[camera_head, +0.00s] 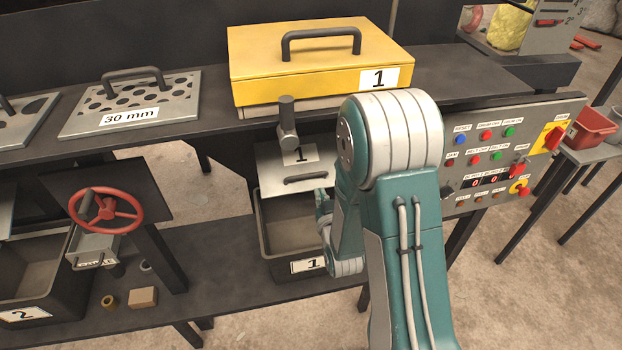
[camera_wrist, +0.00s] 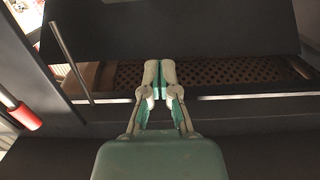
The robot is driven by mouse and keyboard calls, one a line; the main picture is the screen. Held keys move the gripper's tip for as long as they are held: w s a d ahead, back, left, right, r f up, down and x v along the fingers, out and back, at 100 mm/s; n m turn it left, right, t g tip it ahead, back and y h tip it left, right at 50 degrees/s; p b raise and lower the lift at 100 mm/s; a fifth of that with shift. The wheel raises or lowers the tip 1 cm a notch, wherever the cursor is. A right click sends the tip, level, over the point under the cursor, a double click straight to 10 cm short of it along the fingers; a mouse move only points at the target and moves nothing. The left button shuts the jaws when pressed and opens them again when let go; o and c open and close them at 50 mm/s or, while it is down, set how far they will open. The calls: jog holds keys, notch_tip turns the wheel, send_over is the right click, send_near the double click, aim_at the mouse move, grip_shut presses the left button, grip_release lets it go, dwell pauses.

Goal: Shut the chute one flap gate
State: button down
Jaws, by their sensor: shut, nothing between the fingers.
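The chute one flap gate is a light grey plate (camera_head: 296,160) marked 1, with a dark bar handle (camera_head: 306,179) along its lower edge. It sits below the yellow box, above the bin marked 1, and looks sloped outward; I cannot tell how far open it is. A grey lever with a round grip (camera_head: 287,122) stands just above it. In the wrist view my gripper (camera_wrist: 160,72) is shut and empty, in front of a dark panel (camera_wrist: 180,30).
The dark bin marked 1 (camera_head: 262,240) stands under the gate. The yellow lidded box (camera_head: 310,65) is above. A control panel (camera_head: 460,165) is right, a red handwheel (camera_head: 112,212) left. In the wrist view, perforated mesh (camera_wrist: 225,72) and a thin rod (camera_wrist: 68,48) show.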

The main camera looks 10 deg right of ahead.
aim_at(308, 180)
jog(key=w+f, duration=0.1)
jog(key=w, duration=0.2)
jog(key=w+f, duration=0.1)
jog(key=w, duration=0.2)
jog(key=w+f, duration=0.1)
jog(key=w, duration=0.2)
jog(key=shift+w+a+f, duration=0.3)
jog(key=shift+a, duration=0.2)
